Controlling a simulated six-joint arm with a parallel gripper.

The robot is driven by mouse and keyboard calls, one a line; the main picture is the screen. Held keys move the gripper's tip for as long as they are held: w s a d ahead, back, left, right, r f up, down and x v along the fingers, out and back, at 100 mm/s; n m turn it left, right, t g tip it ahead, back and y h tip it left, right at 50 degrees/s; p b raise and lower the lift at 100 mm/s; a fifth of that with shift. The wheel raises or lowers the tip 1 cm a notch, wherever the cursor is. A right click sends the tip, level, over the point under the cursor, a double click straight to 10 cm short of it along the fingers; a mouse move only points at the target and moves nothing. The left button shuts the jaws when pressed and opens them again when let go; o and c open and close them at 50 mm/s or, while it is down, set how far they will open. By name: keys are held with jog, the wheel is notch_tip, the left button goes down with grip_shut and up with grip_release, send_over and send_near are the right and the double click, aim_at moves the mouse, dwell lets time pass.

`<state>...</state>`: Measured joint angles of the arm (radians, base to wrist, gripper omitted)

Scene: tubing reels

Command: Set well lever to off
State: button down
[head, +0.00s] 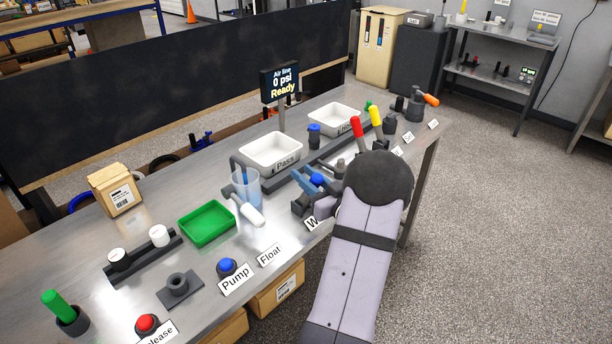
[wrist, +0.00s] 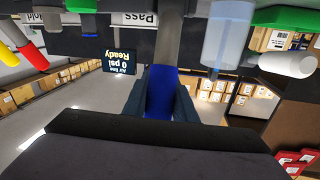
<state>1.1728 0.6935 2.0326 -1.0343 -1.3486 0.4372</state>
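The well lever is grey-shafted with a blue grip (head: 317,180). Its label (head: 311,223) shows only a "W", the rest hidden behind my arm. In the wrist view the blue grip (wrist: 165,90) stands between my two fingers, with the grey shaft running up from it. My gripper (wrist: 168,105) has a finger against each side of the grip, with no clear gap. In the head view my gripper (head: 306,197) is at the lever, and my wrist hides part of it. The lever's base and exact setting are hard to make out.
The white Float lever (head: 250,215) and a clear cup (head: 245,187) stand close on the left. A red lever (head: 356,127) and yellow lever (head: 376,116) stand to the right. The Pass tray (head: 270,146) is behind. The screen (head: 280,82) reads 0 psi, Ready.

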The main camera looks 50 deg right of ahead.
jog(key=shift+w+r, duration=0.1)
jog(key=shift+r, duration=0.05)
jog(key=w+g+p, duration=0.1)
jog(key=p, duration=0.2)
jog(key=shift+r, duration=0.3)
jog(key=w+f+n+g+y+p, duration=0.1)
jog(key=w+f+g+p, duration=0.2)
jog(key=p, duration=1.8)
jog(key=shift+w+f+g, duration=0.25)
jog(key=shift+w+g, duration=1.65)
jog(key=shift+g, duration=1.2)
jog(key=c, duration=1.5)
grip_release()
jog(key=shift+f, duration=0.15)
jog(key=shift+o, duration=0.2)
